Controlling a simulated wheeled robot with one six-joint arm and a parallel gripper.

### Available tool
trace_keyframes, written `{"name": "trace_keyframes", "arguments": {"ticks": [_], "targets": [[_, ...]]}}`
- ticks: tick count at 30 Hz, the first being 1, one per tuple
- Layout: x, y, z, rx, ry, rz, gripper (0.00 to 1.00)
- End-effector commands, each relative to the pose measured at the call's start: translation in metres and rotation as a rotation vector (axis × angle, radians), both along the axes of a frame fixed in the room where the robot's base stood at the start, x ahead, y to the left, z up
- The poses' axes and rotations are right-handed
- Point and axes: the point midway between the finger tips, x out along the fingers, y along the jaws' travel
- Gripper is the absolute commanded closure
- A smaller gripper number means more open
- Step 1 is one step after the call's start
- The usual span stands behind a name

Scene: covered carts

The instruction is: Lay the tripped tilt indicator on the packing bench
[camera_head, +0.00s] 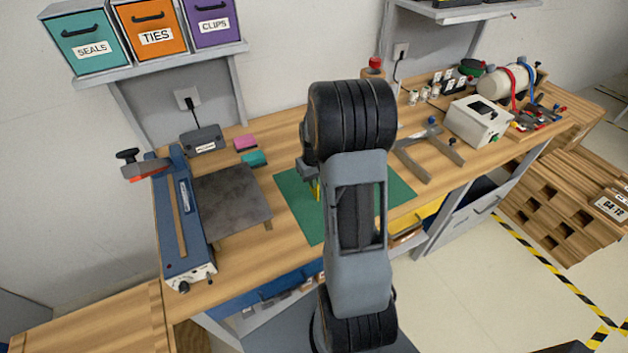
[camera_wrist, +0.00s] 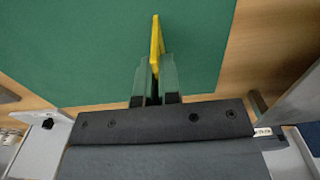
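A thin yellow piece, which I take for the tilt indicator (camera_head: 317,190), shows below my gripper (camera_head: 310,178) in the head view. In the wrist view the yellow piece (camera_wrist: 156,42) stands edge-on between the two fingers of my gripper (camera_wrist: 155,75), which are closed on it. Its face and any tripped mark cannot be made out. The gripper is over the green mat (camera_head: 292,192) on the wooden packing bench (camera_head: 284,238). Whether the piece touches the mat cannot be told. My arm hides the middle of the mat.
A blue sealer (camera_head: 172,222) and a dark plate (camera_head: 230,200) stand left of the mat. A pink block (camera_head: 245,142) and a teal block (camera_head: 254,159) lie behind it. A grey frame (camera_head: 428,165) and a white box (camera_head: 478,121) stand right. Labelled bins (camera_head: 157,37) are on the shelf above.

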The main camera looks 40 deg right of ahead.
Motion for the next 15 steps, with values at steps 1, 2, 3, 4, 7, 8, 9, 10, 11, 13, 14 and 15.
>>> {"name": "trace_keyframes", "arguments": {"ticks": [1, 2, 3, 4, 7, 8, 9, 10, 11, 13, 14, 15], "targets": [[0.0, 0.0, 0.0001, 0.0, 0.0, 0.0, 1.0], [0.0, 0.0001, -0.0002, 0.0, 0.0, 0.0, 1.0], [0.0, 0.0001, -0.0009, 0.0, 0.0, 0.0, 1.0], [0.0, 0.0001, -0.0018, 0.0, 0.0, 0.0, 1.0], [-0.0001, 0.0001, -0.0055, 0.0, 0.0, 0.0, 1.0], [-0.0001, 0.0001, -0.0064, 0.0, 0.0, 0.0, 1.0], [-0.0001, 0.0001, -0.0076, 0.0, 0.0, 0.0, 1.0], [-0.0001, 0.0001, -0.0085, 0.0, 0.0, 0.0, 1.0], [0.0, 0.0001, -0.0075, 0.0, 0.0, 0.0, 0.94], [-0.0001, 0.0001, -0.0068, 0.0, 0.0, 0.0, 0.87], [-0.0001, 0.0001, -0.0068, 0.0, 0.0, 0.0, 0.84], [-0.0001, 0.0001, -0.0068, 0.0, 0.0, 0.0, 0.81]]}}
